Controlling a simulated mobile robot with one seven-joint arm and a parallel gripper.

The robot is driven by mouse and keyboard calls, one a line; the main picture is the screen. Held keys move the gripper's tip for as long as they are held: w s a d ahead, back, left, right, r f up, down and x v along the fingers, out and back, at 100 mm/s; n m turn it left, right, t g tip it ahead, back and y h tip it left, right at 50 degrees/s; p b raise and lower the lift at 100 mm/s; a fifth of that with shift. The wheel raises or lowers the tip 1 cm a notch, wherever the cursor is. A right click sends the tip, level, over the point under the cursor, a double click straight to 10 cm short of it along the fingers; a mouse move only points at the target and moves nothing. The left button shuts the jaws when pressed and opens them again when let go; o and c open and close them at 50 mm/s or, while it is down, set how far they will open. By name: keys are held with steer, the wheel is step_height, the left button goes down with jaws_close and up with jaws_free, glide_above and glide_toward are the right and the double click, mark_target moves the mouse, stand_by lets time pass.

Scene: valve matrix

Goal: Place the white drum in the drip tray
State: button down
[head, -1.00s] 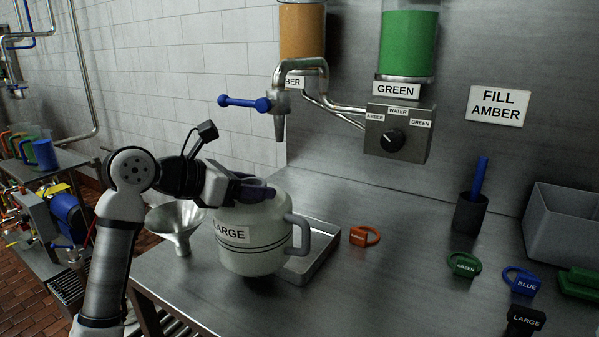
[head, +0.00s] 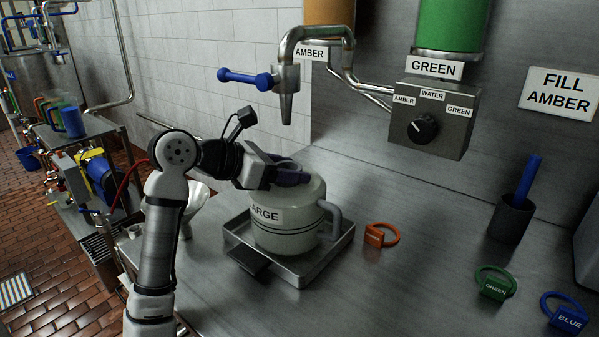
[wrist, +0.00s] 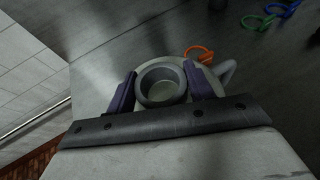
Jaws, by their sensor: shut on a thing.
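The white drum (head: 287,228), labelled LARGE with dark bands and a grey side handle, is upright over the drip tray (head: 340,247). Its lower part shows inside the tray's rim, but whether its base touches the tray floor I cannot tell. My gripper (head: 291,173) is shut on the drum's neck at the top. In the wrist view the purple fingers (wrist: 157,88) stand on both sides of the round neck opening (wrist: 160,84), and the handle shows at the right. The drum's far side is hidden.
The tap with a blue lever (head: 286,85) hangs above and behind the drum. An orange tag (head: 381,236) lies right of the tray, with green (head: 495,284) and blue tags (head: 567,315) farther right. A funnel (head: 196,205) stands left, partly behind my arm.

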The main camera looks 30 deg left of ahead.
steer(key=shift+w+d+f, duration=0.1)
steer(key=shift+w+f, duration=0.05)
steer(key=shift+f, duration=0.15)
steer(key=shift+r, duration=0.15)
steer(key=c, duration=1)
jaws_free()
steer(key=shift+f, duration=0.25)
steer(key=o, duration=0.4)
steer(key=shift+r, duration=0.1)
steer(key=shift+r, duration=0.1)
steer(key=b+v, duration=0.2)
steer(key=v, duration=1)
